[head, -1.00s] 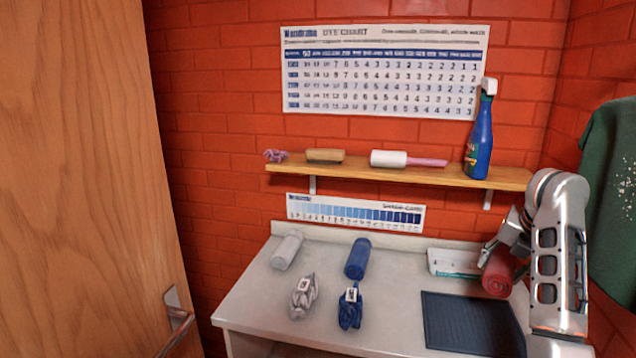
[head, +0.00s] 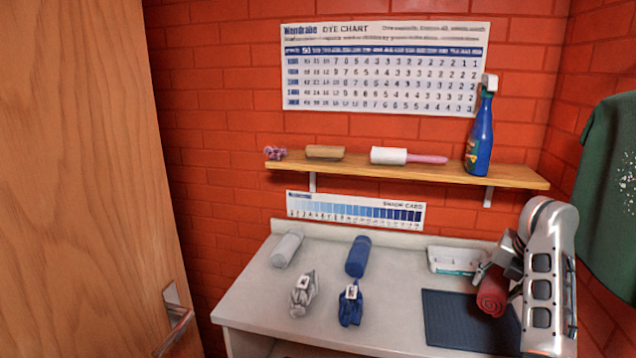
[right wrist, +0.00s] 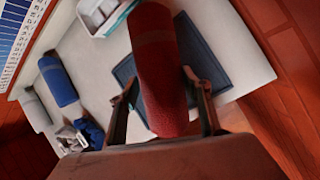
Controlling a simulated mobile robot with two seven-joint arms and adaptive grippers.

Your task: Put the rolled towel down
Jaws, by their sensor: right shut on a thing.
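A red rolled towel (head: 492,293) is held in my right gripper (head: 506,264) at the right end of the counter (head: 395,286). In the right wrist view the red rolled towel (right wrist: 158,66) lies between the two fingers of the right gripper (right wrist: 163,104), which are shut on it. The towel shows over the right part of a dark blue mat (head: 455,320); I cannot tell whether it touches the mat. My left gripper is not in view.
A white tray (head: 440,262) stands behind the mat. A grey roll (head: 287,249), a blue roll (head: 358,257), a tied grey bundle (head: 303,294) and a tied blue bundle (head: 350,306) lie to the left. A wooden shelf (head: 400,171) hangs above. The mat's left part is clear.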

